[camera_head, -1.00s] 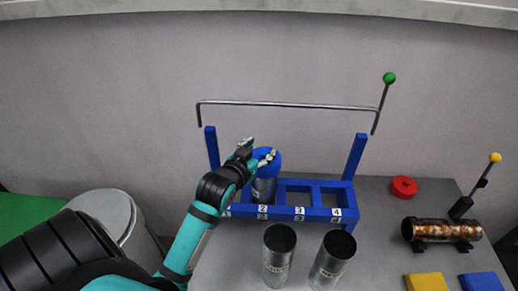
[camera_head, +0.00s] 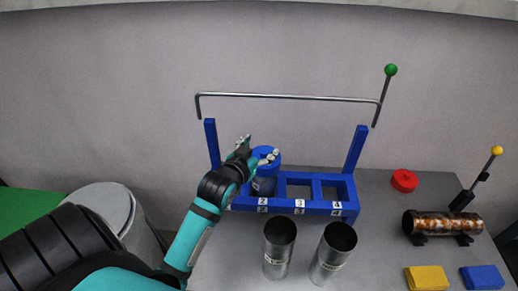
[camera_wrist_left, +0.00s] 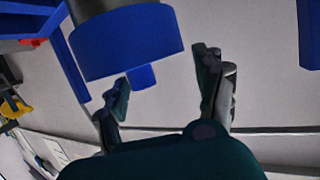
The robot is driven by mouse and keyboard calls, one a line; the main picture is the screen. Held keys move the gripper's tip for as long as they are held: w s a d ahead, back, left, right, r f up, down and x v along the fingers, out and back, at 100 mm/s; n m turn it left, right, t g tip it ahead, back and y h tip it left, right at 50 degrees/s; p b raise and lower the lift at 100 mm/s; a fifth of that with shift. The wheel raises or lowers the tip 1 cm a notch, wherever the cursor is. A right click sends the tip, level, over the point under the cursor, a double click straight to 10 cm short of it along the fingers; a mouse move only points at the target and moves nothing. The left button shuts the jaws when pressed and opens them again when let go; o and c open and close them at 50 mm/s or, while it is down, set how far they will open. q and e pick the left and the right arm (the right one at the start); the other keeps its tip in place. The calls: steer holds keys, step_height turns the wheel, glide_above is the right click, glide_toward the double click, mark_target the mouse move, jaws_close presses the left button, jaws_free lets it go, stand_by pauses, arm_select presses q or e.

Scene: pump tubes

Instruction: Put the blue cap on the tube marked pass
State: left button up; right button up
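The blue cap (camera_head: 266,154) sits on top of a tube (camera_head: 264,186) standing in slot 2 of the blue rack (camera_head: 318,208). In the left wrist view the cap (camera_wrist_left: 130,42), with a small knob, is close by on the grey tube. My left gripper (camera_head: 257,149) is at the cap; in the wrist view its fingers (camera_wrist_left: 165,88) are spread apart with nothing between them, the knob just beyond the left finger. Two uncapped metal tubes, one on the left (camera_head: 278,250) and one on the right (camera_head: 333,253), stand in front of the rack. Their labels are too small to read. My right gripper is out of view.
A red cap (camera_head: 404,181) lies right of the rack. A rusty cylinder device (camera_head: 443,226) with a yellow-knobbed lever is at the right, with yellow (camera_head: 427,278) and blue (camera_head: 482,278) blocks in front. A bar with a green knob (camera_head: 391,70) spans above the rack.

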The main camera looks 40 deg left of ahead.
arm_select(q)
steer(key=shift+o, duration=0.5)
steer(key=shift+s, duration=0.3)
steer(key=v, duration=1.1)
steer(key=shift+s+r, duration=0.15)
